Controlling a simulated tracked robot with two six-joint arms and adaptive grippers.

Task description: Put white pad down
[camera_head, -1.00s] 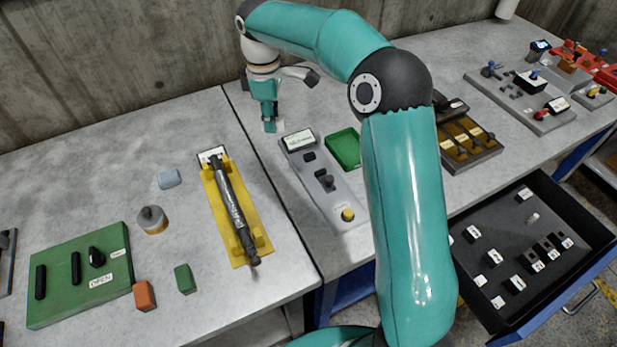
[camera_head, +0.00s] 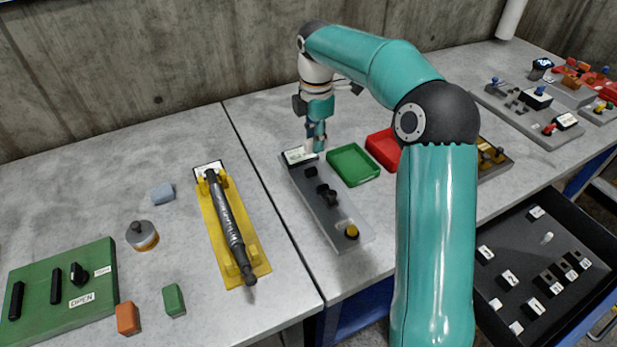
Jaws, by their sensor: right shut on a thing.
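My right gripper (camera_head: 317,136) hangs fingers-down over the far end of the grey panel (camera_head: 336,218), near its white label and the far left corner of the green tray (camera_head: 352,166). It is shut on a small whitish piece, the white pad (camera_head: 318,147), whose lower end shows below the fingers. The fingers hide most of the pad. I cannot tell whether the pad touches anything below. My left gripper is out of view.
A red tray (camera_head: 381,146) stands beside the green tray, partly behind my right arm. A yellow cradle (camera_head: 247,243) with a dark cylinder lies to the left. A blue-grey block (camera_head: 162,192) and an open black drawer (camera_head: 535,262) also show.

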